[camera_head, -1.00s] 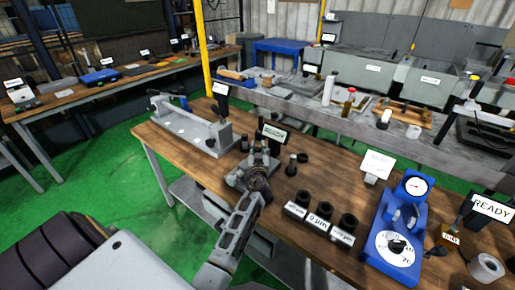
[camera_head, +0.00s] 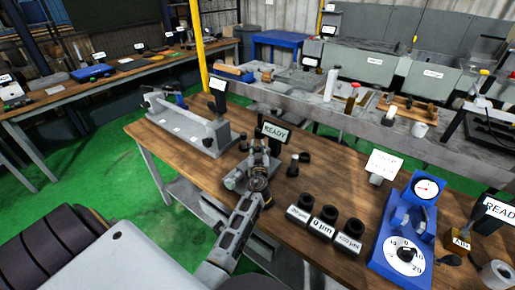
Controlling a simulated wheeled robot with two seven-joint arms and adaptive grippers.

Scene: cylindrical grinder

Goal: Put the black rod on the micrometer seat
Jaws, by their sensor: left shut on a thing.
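My left gripper (camera_head: 259,172) is over the wooden bench beside a small grey block fixture (camera_head: 236,178). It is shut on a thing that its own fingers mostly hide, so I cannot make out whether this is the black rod. A dark end shows just below the fingers. The blue micrometer stand (camera_head: 388,245) is at the bench's right end, with a round gauge on top, an upright blue cradle and a white dial at its front. My gripper is well to the left of it. My right gripper is not in view.
Several black cups with white labels (camera_head: 322,228) stand between my gripper and the blue stand. A small dark upright piece (camera_head: 293,165) and a READY sign (camera_head: 275,134) are near the gripper. A long grey fixture (camera_head: 195,130) lies at the bench's left end.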

